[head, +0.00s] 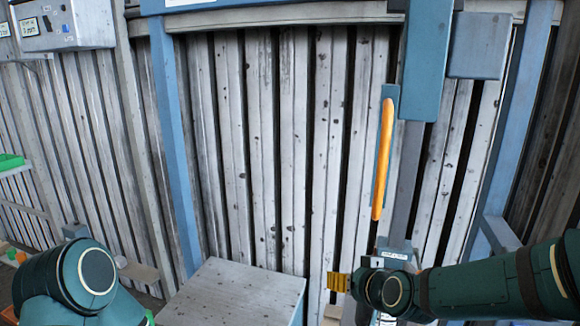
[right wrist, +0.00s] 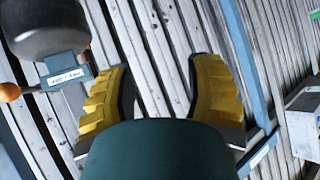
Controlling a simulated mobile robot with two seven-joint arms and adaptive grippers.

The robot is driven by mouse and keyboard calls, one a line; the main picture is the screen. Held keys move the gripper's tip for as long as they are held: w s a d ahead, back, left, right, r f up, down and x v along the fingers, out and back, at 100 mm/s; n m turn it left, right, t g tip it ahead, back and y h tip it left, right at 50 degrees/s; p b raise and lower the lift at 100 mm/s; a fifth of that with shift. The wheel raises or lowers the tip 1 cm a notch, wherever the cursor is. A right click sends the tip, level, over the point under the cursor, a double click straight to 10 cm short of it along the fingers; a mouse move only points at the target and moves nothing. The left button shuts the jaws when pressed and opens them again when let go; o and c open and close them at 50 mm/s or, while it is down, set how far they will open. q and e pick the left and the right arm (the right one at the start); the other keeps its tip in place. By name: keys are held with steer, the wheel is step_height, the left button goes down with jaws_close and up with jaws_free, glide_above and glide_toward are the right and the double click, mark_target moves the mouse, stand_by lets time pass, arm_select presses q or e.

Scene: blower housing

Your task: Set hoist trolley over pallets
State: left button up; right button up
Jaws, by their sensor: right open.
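My right gripper (head: 338,282) is low at the right in the head view, its yellow fingers pointing left. In the right wrist view the gripper (right wrist: 160,82) has its two ribbed yellow fingers spread wide, with only the ribbed wall visible between them. A small labelled blue block (right wrist: 66,79) and an orange ball knob (right wrist: 9,92) are left of the fingers, apart from them. A dark rounded body (right wrist: 45,25) is above the block. I cannot make out the hoist trolley or the pallets for certain. My left arm shows at the lower left, but its gripper is out of view.
A blue-grey post (head: 426,60) with an orange bar (head: 383,160) beside it stands above my right forearm. A pale box-like top (head: 235,293) is at the bottom centre. A control box (head: 65,25) hangs upper left. The ribbed wall (head: 275,150) closes the back.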

steer(key=s+a+f+m+g, duration=0.1)
steer(key=s+f+g, duration=0.15)
steer(key=f, duration=0.65)
steer(key=s+f+g, duration=0.2)
steer(key=s+f, duration=0.2)
steer(key=f, duration=0.5)
steer(key=s+a+f+m+g, duration=0.1)
steer(key=s+f+g, duration=0.3)
steer(key=s+f, duration=0.9)
steer(key=shift+s+a+f+m, duration=0.25)
steer(key=shift+s+a+m, duration=0.1)
steer(key=shift+s, duration=0.1)
